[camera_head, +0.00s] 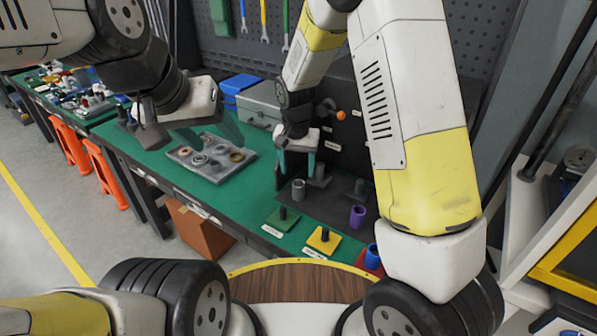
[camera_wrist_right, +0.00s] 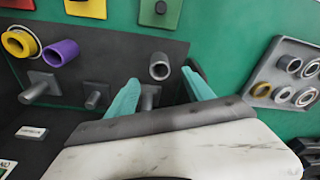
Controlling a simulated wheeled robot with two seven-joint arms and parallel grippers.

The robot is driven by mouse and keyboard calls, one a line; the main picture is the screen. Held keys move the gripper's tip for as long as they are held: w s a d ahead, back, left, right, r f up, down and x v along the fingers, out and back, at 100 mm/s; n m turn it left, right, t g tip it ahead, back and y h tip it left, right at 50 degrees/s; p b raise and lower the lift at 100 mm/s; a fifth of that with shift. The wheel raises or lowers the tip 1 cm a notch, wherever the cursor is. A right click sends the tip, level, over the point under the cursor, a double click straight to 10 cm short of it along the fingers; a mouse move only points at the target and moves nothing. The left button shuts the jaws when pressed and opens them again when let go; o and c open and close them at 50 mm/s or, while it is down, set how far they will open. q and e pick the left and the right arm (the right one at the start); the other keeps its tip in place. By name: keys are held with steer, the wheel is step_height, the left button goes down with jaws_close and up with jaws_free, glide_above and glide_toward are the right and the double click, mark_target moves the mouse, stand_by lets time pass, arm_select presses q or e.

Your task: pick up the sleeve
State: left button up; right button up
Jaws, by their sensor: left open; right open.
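A grey hollow sleeve (camera_head: 298,189) stands upright on the dark mat (camera_head: 325,203). In the right wrist view the grey sleeve (camera_wrist_right: 159,67) shows its open top just beyond the fingertips, between their lines. My right gripper (camera_head: 297,160) is open and empty, pointing down above and behind the sleeve. Its teal fingers also show in the right wrist view (camera_wrist_right: 162,88). A purple sleeve (camera_head: 357,215) stands on the mat to the right. A yellow sleeve (camera_wrist_right: 20,42) shows in the right wrist view. My left gripper (camera_head: 210,136) is open and empty above a grey tray (camera_head: 180,154) of rings.
Dark peg stands (camera_wrist_right: 38,88) are on the mat beside the sleeves. Green (camera_head: 282,219) and yellow (camera_head: 323,240) pads with dark pegs are near the front edge. A grey toolbox (camera_head: 258,103) and blue bin (camera_head: 238,84) are behind. My right arm hides part of the bench.

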mark_target(298, 184)
steer(key=f, duration=0.2)
steer(key=w+f, duration=0.1)
steer(key=f, duration=0.5)
steer(key=shift+w+d+f, duration=0.15)
steer(key=shift+w, duration=0.1)
jaws_close()
